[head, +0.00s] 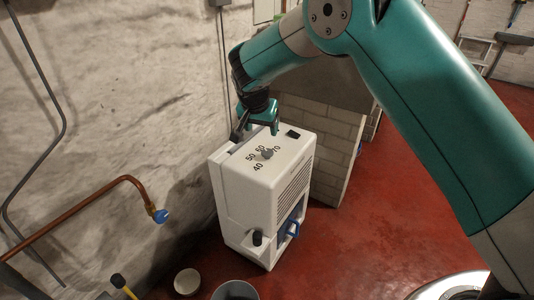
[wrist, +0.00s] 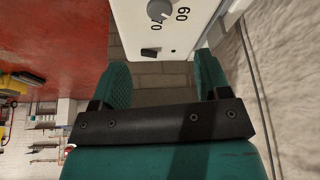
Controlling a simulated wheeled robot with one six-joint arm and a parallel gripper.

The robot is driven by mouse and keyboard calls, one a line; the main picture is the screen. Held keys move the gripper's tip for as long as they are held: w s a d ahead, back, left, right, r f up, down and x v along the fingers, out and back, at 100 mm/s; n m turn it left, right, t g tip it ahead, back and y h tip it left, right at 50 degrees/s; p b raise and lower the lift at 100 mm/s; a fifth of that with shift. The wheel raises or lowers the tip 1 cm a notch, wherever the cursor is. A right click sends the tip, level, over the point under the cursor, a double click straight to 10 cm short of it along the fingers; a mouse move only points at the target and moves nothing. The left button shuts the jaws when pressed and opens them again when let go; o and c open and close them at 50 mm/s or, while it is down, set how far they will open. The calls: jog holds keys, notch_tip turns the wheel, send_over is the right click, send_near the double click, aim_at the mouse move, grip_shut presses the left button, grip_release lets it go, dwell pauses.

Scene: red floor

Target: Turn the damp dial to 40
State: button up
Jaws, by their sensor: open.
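A white dehumidifier (head: 245,190) stands on the red floor against the wall. Its top carries a small grey damp dial (head: 267,153) with the marks 40, 50, 60 and 70 around it. The dial (wrist: 160,10) is partly cut off at the top of the wrist view, near the marks 60 and 70. I cannot tell which mark it points at. My gripper (head: 256,132) is open and empty above the back edge of the top, apart from the dial. In the wrist view its two fingers (wrist: 163,78) are spread, with nothing between them.
A block wall (head: 335,150) stands close behind the dehumidifier. A copper pipe (head: 95,196) with a blue-ended tap juts from the left wall. Buckets (head: 236,291) stand in front. The red floor (head: 370,240) to the right is mostly clear.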

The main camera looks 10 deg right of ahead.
aim_at(267, 152)
jog(key=b+x, duration=0.2)
jog(key=x, duration=1.1)
jog(key=c, duration=0.9)
